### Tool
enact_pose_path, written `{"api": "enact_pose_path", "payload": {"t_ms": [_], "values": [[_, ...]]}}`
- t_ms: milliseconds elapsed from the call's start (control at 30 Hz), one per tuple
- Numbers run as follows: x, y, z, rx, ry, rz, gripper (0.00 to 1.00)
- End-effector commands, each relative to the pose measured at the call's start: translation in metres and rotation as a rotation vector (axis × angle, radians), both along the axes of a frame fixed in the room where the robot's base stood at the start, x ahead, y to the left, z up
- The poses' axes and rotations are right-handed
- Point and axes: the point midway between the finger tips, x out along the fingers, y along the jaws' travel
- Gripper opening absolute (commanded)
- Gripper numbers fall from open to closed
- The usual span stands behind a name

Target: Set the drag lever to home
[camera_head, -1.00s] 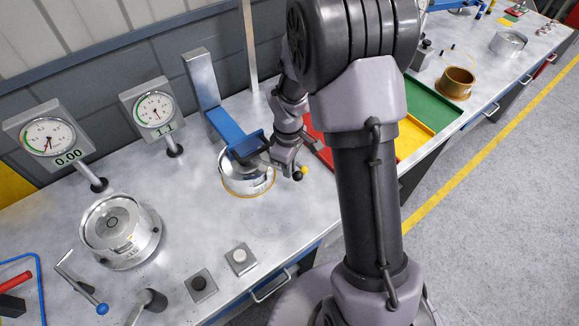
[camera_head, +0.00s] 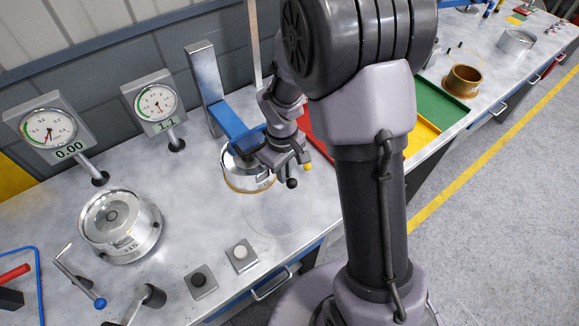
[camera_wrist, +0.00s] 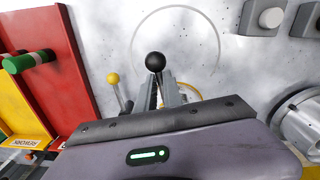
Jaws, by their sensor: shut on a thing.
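A lever with a black ball knob (camera_wrist: 155,62) stands up between my gripper's fingers (camera_wrist: 162,92) in the wrist view. My gripper (camera_head: 284,158) is shut on this lever just below the knob; the black knob (camera_head: 292,183) also shows in the head view. A second lever with a yellow knob (camera_wrist: 113,78) is beside it, apart from the fingers. Both levers are at the right side of a silver drum (camera_head: 240,178) under a blue arm (camera_head: 232,125). The lever bases are hidden by my gripper, and no home mark is readable.
Red, yellow and green trays (camera_head: 440,105) lie to the right, behind my arm. Two push buttons, white (camera_head: 240,252) and black (camera_head: 198,280), are near the front edge. Another silver drum (camera_head: 118,225) and two dial gauges (camera_head: 155,103) stand left. Bench before the drum is clear.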

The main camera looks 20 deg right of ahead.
Motion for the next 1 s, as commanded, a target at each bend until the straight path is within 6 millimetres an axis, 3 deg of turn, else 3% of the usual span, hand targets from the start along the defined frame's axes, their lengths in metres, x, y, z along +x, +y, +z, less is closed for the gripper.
{"api": "enact_pose_path", "payload": {"t_ms": [33, 200, 600, 1000], "values": [[-0.01, 0.006, -0.007, 0.001, 0.019, -0.042, 0.0], [-0.018, 0.03, -0.007, -0.001, 0.019, -0.203, 0.0], [-0.022, 0.082, -0.007, -0.003, 0.018, -0.541, 0.0], [-0.017, 0.11, -0.005, -0.005, 0.019, -0.73, 0.0]]}}
